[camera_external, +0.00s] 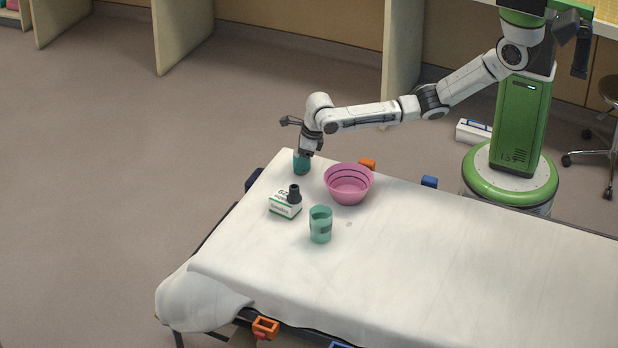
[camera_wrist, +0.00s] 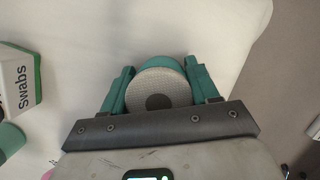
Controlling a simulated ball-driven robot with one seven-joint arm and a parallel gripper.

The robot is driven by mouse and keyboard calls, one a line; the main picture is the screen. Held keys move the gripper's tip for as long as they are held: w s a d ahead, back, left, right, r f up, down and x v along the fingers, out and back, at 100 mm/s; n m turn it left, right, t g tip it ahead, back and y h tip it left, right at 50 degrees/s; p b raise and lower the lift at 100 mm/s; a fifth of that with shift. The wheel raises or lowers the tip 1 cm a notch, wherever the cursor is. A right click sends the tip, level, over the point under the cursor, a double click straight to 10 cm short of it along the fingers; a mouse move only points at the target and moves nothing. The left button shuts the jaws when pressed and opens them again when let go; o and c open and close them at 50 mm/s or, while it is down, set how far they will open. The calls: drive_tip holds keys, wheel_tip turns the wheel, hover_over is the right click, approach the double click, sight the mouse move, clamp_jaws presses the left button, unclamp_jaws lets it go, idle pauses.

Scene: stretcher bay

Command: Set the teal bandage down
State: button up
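The teal bandage (camera_wrist: 160,88) is a roll with a pale, woven-looking end and a dark core. It sits between the two teal fingers of my gripper (camera_wrist: 162,84) in the wrist view, with a finger against each side. In the external view, the bandage (camera_external: 301,163) shows below my gripper (camera_external: 304,153), at the far left corner of the white-sheeted stretcher (camera_external: 420,262). The gripper points down over the sheet. I cannot tell whether the bandage's underside touches the sheet.
A pink bowl (camera_external: 349,190) stands to the right of the bandage. A white and green swabs box (camera_external: 284,207), a dark small bottle (camera_external: 294,194) and a teal cup (camera_external: 320,229) stand nearer the camera. The sheet's right part is clear. The stretcher's edge is close.

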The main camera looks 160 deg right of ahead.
drive_tip(key=o, duration=0.5)
drive_tip(key=p+v, duration=0.1)
drive_tip(key=v, duration=1.1)
drive_tip(key=shift+r+p, duration=0.15)
drive_tip(key=shift+p, duration=0.15)
drive_tip(key=shift+s, duration=0.1)
